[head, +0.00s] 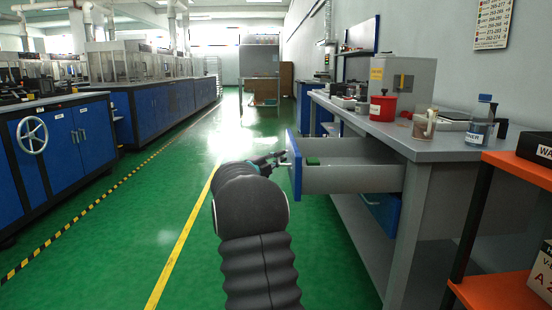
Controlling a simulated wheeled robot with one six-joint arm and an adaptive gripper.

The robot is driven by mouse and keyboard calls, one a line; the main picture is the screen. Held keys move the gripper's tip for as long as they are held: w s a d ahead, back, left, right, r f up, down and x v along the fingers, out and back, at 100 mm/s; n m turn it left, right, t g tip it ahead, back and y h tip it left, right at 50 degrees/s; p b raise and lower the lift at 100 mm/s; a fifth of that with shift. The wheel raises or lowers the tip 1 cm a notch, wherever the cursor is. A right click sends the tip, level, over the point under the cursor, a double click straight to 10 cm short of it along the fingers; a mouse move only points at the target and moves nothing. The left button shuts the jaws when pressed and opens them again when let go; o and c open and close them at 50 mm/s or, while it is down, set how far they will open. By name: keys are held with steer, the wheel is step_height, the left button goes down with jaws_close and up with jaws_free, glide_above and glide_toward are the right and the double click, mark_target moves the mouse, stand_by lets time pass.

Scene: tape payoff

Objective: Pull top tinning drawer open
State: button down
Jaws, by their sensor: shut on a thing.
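The top drawer (345,180) of the grey bench on the right stands pulled out to the left, with its blue front (295,168) well clear of the bench. A small green thing (313,161) lies inside it near the front. My gripper (279,157) is at the outer side of the blue front, shut on what looks like the drawer's handle (284,163). My own dark arm hides part of the gripper, and the grip itself is small in view.
The bench top (455,150) holds a red container (383,107), a grey box (400,78) and beakers. A lower blue drawer (384,212) sits under the open one. An orange shelf (500,290) stands at the near right. Green floor is clear on the left.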

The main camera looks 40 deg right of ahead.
steer(key=c, duration=1.2)
jaws_free()
steer(key=shift+w, duration=0.1)
steer(key=shift+a, duration=0.15)
steer(key=a, duration=0.4)
steer(key=a+f, duration=0.1)
steer(key=a, duration=0.2)
steer(key=s+a, duration=0.1)
steer(key=a, duration=0.3)
steer(key=shift+a+f, duration=0.3)
steer(key=shift+a, duration=0.05)
